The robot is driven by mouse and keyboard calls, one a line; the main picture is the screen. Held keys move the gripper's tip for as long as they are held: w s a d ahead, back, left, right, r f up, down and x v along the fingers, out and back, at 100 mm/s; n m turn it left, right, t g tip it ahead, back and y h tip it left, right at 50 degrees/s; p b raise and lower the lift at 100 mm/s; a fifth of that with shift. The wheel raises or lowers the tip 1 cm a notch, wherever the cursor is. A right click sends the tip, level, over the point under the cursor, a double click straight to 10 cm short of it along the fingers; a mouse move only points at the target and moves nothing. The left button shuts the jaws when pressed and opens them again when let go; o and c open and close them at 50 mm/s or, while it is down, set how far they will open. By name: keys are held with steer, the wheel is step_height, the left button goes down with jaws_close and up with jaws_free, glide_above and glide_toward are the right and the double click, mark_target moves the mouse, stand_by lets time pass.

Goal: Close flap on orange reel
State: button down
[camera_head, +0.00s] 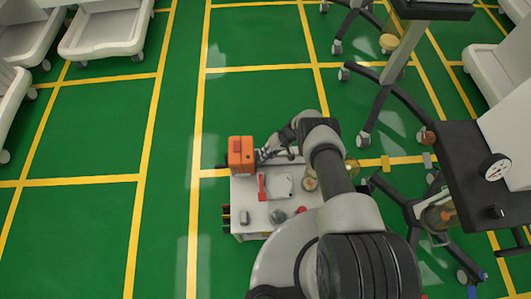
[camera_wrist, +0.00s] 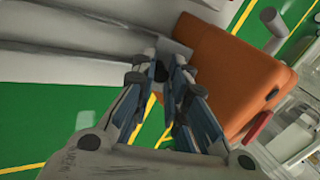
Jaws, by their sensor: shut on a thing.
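The orange reel (camera_head: 241,155) is a boxy orange body at the far left corner of the white cart top. It fills the upper right middle of the wrist view (camera_wrist: 235,75). My gripper (camera_head: 268,153) is right beside its right side in the head view. In the wrist view my gripper (camera_wrist: 162,70) has its fingertips close together by the reel's edge, shut on a small part that the fingers mostly hide. I take this part to be the flap, but its shape and angle cannot be made out.
The white cart top (camera_head: 244,193) holds a red item (camera_head: 262,187), a white tray (camera_head: 279,186) and small grey and red pieces. My arm covers its right part. A dark stand with a gauge (camera_head: 494,167) is at the right.

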steer(key=shift+s, duration=0.15)
steer(key=c, duration=1.8)
jaws_free()
steer(key=shift+r, duration=0.1)
steer(key=shift+d+r, duration=0.15)
steer(key=v, duration=1.1)
steer(key=shift+d+r, duration=0.15)
steer(key=shift+r, duration=0.1)
steer(key=shift+o, duration=0.2)
